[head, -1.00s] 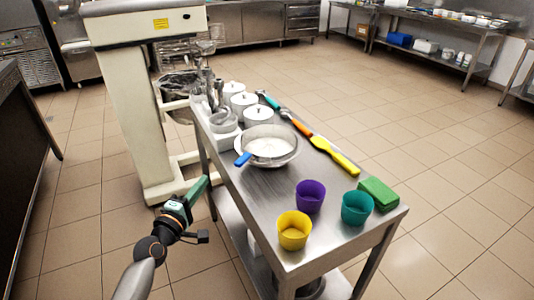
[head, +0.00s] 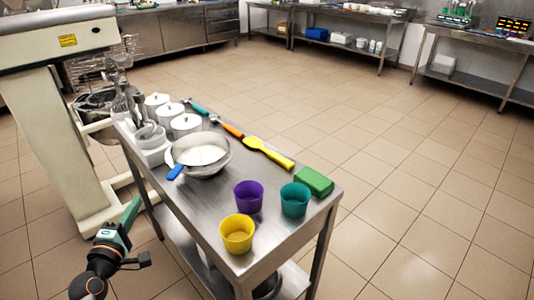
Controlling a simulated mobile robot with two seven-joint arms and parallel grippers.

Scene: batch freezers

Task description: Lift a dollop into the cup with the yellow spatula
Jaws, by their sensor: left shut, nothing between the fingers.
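The yellow spatula (head: 268,152) lies on the steel table (head: 200,225), to the right of the metal bowl (head: 217,167). The bowl holds a white mass (head: 203,155), and a blue-handled tool (head: 178,171) rests over its near left rim. A purple cup (head: 248,196), a yellow cup (head: 237,233) and a teal cup (head: 295,199) stand at the table's near end. My left gripper (head: 131,212) is shut and empty, beside the table's left edge and apart from everything on it. My right gripper is out of view.
A green block (head: 315,181) lies at the table's right edge. White lidded pots (head: 186,124) and a caddy of utensils (head: 150,143) stand at the far end, near orange-handled (head: 232,130) and teal-handled (head: 197,108) tools. A large machine (head: 55,130) stands left. The floor at right is clear.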

